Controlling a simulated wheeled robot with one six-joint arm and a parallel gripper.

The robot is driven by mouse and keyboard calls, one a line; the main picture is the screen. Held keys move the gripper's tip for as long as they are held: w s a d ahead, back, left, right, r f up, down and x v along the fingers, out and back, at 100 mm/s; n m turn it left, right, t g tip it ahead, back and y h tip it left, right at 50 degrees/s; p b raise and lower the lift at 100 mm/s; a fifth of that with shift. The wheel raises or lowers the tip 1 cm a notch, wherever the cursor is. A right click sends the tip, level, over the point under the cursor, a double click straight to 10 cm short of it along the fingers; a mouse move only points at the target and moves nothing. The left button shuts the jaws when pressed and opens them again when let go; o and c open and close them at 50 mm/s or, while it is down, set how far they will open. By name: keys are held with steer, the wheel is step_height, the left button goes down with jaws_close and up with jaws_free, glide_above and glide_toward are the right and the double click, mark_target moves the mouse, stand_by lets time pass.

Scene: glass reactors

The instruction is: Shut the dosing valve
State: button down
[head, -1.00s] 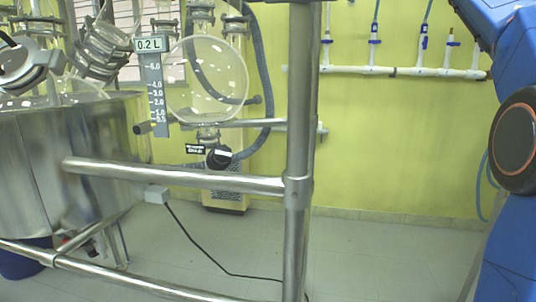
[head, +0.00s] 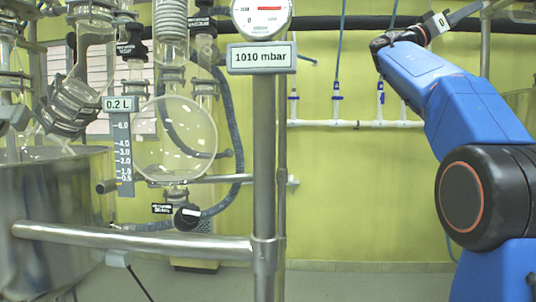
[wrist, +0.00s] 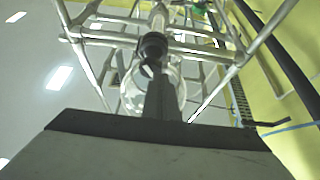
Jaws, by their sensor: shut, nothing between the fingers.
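In the head view, a black-handled valve (head: 187,217) sits below the round glass vessel (head: 176,140), beside a small black label (head: 162,208) too small to read. Other black valve knobs (head: 137,30) stand higher on the glassware, also with unreadable labels. I cannot tell which is the dosing valve, or whether any is open or shut. My gripper (head: 466,13) is at the upper right, far to the right of the glassware and touching nothing there. In the wrist view, my gripper (wrist: 160,92) shows as dark closed fingers, with glassware beyond.
A steel post (head: 264,145) with a 1010 mbar display (head: 262,57) stands between the glassware and my arm. A horizontal rail (head: 130,238) crosses in front. A steel vessel (head: 50,205) stands at the left. A white pipe (head: 350,124) runs along the yellow wall.

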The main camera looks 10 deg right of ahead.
steer(key=shift+a, duration=0.25)
steer(key=s+d, duration=0.4)
steer(key=d, duration=0.1)
steer(key=shift+s+r, duration=0.25)
steer(key=shift+s, duration=0.1)
stand_by(0.6)
steer(key=shift+r, duration=0.1)
stand_by(0.6)
steer(key=shift+w+d, duration=0.25)
steer(key=shift+w, duration=0.8)
steer(key=shift+w+d, duration=0.15)
steer(key=shift+w, duration=0.4)
stand_by(0.4)
